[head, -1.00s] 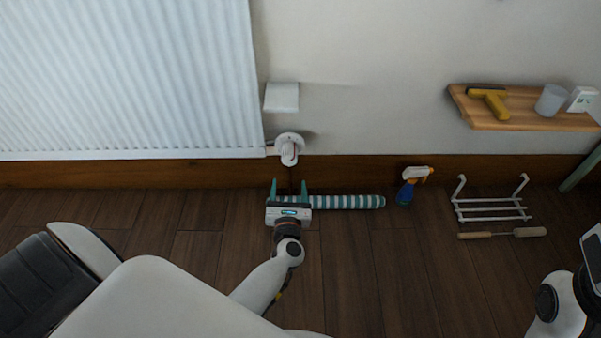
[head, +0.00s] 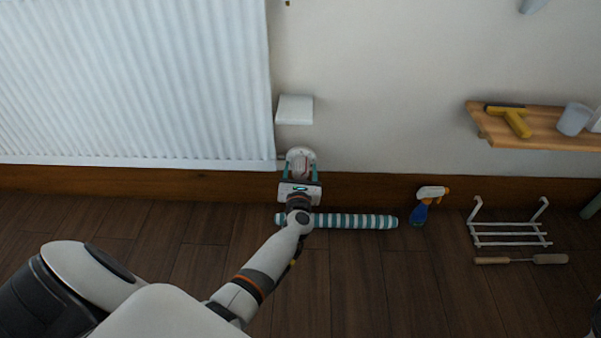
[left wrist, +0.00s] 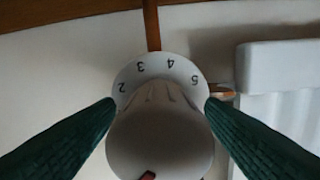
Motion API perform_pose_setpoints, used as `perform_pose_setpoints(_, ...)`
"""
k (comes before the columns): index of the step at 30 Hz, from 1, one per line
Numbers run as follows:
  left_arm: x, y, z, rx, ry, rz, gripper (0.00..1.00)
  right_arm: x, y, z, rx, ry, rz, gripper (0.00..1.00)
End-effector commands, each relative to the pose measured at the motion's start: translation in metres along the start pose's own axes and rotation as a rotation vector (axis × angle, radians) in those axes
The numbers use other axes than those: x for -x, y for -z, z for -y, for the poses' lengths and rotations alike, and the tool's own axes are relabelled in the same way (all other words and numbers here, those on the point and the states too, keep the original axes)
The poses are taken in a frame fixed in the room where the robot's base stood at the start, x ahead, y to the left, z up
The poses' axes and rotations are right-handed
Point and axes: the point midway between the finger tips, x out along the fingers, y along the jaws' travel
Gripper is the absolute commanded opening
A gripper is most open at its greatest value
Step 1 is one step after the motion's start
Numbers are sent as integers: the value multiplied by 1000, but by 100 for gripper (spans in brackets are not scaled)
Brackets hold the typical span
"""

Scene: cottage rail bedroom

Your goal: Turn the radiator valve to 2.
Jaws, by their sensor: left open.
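The radiator valve (head: 301,158) is a white knob with a round dial at the lower right corner of the white radiator (head: 130,80). In the left wrist view the valve knob (left wrist: 160,140) fills the middle, with the numbers 2, 3, 4 and 5 showing on its dial and a red mark at the knob's bottom edge. My left gripper (head: 300,172) is open, with its green fingers on either side of the knob. I cannot tell whether the fingers touch it. My right gripper is out of view.
A small white shelf (head: 295,109) sits on the wall just above the valve. A striped roll (head: 350,221), a spray bottle (head: 428,205), a white rack (head: 508,230) and a wooden-handled tool (head: 520,260) lie or stand by the wall. A wooden shelf (head: 540,135) is at right.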

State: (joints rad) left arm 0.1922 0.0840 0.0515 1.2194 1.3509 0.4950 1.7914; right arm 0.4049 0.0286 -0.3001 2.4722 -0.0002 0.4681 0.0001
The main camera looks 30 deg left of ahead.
Motion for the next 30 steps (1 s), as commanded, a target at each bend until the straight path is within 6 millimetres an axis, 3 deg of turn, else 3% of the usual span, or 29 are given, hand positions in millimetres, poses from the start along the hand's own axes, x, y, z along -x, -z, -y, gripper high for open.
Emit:
perform_pose_setpoints(5,0,0,0,0,0,0,62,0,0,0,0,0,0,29)
perform_pose_setpoints(13,0,0,0,0,0,0,19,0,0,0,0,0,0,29)
perform_pose_setpoints(22,1,0,0,-38,1,1,19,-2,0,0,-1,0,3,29)
perform_pose_setpoints(30,1,1,0,-201,1,2,19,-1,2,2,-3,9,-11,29)
